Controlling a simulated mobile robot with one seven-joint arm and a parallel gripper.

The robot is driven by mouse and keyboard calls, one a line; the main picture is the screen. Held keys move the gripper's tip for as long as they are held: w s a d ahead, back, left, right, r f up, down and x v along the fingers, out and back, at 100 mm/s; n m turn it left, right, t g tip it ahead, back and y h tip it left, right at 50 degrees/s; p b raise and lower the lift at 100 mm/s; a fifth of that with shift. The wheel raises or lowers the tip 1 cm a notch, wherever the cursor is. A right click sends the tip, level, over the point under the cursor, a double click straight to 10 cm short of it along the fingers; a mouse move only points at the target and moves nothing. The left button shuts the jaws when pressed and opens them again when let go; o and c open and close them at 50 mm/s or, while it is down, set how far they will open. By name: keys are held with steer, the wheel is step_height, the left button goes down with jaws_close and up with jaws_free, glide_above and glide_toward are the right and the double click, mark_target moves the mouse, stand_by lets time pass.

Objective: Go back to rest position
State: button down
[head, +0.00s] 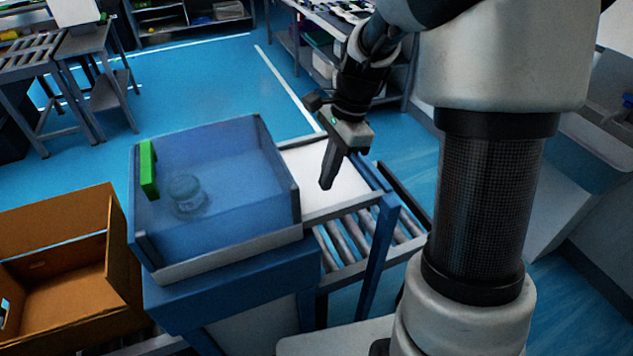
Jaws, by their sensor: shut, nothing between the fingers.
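My gripper (327,184) hangs from the arm at the picture's upper middle, pointing down. Its fingers are shut with nothing between them. It is just to the right of a blue translucent box (225,140), above a white surface beside the box, and looks apart from both. A green block (148,169) sits at the box's left edge.
An open, empty-looking cardboard box (65,265) stands at the lower left. A roller conveyor (345,245) runs below the gripper on the right. Tables (38,60) stand at the upper left and shelves (325,50) at the back. Blue floor (200,85) lies clear behind the box.

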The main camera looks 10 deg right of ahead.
steer(key=v, duration=0.8)
steer(key=s+a+r+n+t+h, duration=0.1)
steer(key=s+r+n+t, duration=0.2)
steer(key=s+n, duration=0.5)
steer(key=s+r+n+t+h, duration=0.1)
steer(key=s+r+n+t, duration=0.2)
steer(key=s+n, duration=0.4)
steer(key=s, duration=0.2)
steer(key=shift+s+a+n+h, duration=0.25)
steer(key=shift+a+n+h, duration=0.15)
steer(key=shift+a+r, duration=0.1)
